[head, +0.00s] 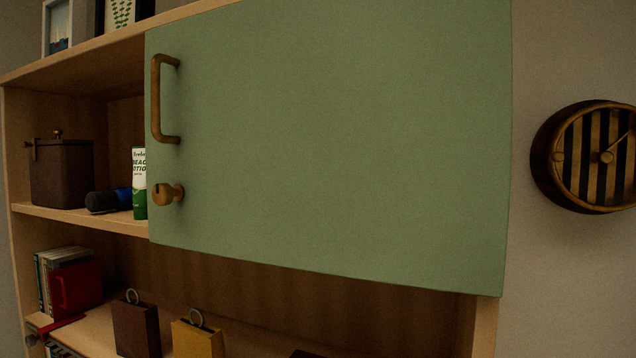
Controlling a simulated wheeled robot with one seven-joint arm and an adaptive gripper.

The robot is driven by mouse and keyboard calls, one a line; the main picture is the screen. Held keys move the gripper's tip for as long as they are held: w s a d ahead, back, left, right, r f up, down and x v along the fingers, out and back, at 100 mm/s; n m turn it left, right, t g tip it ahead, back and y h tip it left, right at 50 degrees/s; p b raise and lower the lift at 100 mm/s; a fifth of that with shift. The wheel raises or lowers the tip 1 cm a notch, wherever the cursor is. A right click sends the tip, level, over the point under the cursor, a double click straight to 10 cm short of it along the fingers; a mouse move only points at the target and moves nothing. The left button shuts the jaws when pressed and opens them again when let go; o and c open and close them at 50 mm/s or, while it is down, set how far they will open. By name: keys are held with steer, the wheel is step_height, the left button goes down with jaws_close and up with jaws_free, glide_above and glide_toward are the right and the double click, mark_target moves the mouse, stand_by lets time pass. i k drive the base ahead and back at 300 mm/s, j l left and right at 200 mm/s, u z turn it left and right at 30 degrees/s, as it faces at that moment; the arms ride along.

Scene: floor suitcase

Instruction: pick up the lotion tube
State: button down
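A white and green lotion tube (139,184) stands upright on the middle shelf of the wooden unit. Its label is partly readable, and its right side is hidden behind the edge of the green door panel. My gripper is not in this view.
The green door (340,140) with a brass handle (159,98) and a knob (168,194) covers the right of the shelf (75,217). Left of the tube are a dark-and-blue cylinder (108,200) and a brown box (62,173). Below are a red item (76,286) and weight-like blocks (136,325).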

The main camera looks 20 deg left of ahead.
mark_target(139, 199)
steer(key=u, duration=1.6)
steer(key=i+j, duration=0.2)
steer(key=j, duration=0.2)
steer(key=i+j, duration=0.2)
steer(key=j, duration=0.2)
steer(key=i+j, duration=0.2)
steer(key=j, duration=0.2)
steer(key=i+j, duration=0.2)
steer(key=j, duration=0.15)
steer(key=i+j+z, duration=0.1)
steer(key=j, duration=0.25)
steer(key=i+j+z, duration=0.15)
steer(key=j, duration=0.2)
steer(key=i+j+z, duration=0.1)
steer(key=j, duration=0.25)
steer(key=i+j+z, duration=0.1)
steer(key=j, duration=0.3)
steer(key=i+j+z, duration=0.15)
steer(key=j, duration=0.25)
